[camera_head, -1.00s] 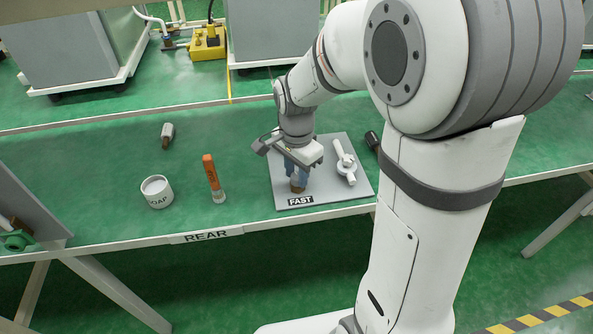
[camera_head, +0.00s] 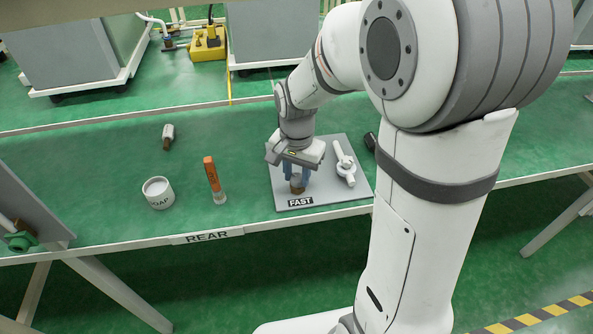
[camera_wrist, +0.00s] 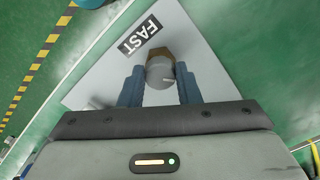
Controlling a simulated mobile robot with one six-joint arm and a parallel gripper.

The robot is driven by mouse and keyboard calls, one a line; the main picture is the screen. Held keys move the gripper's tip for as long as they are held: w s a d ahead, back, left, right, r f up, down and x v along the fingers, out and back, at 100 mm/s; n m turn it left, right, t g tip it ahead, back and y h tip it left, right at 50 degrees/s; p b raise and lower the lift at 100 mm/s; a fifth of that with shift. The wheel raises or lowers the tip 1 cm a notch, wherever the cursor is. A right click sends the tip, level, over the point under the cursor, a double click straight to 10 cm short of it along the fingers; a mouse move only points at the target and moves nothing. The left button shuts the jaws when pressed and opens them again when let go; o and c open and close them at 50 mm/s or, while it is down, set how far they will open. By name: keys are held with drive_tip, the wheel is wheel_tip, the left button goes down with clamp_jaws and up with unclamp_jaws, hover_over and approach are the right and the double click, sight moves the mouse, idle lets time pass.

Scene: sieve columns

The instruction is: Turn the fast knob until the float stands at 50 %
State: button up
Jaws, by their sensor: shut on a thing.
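The fast knob (camera_head: 297,184) is a brownish cylinder on a grey plate (camera_head: 325,200) behind the label FAST (camera_head: 300,202). My gripper (camera_head: 297,178) points down over the plate and is shut on the knob. In the wrist view the knob (camera_wrist: 160,72) has a grey round top and a brown faceted side, and it sits between the blue fingers of my gripper (camera_wrist: 160,88). I cannot make out the float or a scale.
A white cup marked SOAP (camera_head: 158,193) and an orange-topped tube (camera_head: 214,180) stand left of the plate. A small grey and brown piece (camera_head: 168,136) lies farther back. A dark-ended object (camera_head: 371,141) lies right of the plate, by my arm. The bench edge reads REAR (camera_head: 207,236).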

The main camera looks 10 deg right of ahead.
drive_tip(key=n+p, duration=0.1)
drive_tip(key=n, duration=0.4)
drive_tip(key=shift+r+n, duration=0.1)
drive_tip(key=shift+n, duration=0.2)
drive_tip(key=n+p, duration=0.1)
drive_tip(key=n, duration=0.4)
drive_tip(key=shift+d, duration=0.15)
drive_tip(key=n, duration=0.5)
drive_tip(key=shift+w+n+p, duration=0.1)
drive_tip(key=shift+n+p, duration=0.2)
drive_tip(key=shift+n, duration=0.1)
drive_tip(key=n, duration=0.5)
drive_tip(key=shift+n, duration=0.4)
drive_tip(key=o, duration=1)
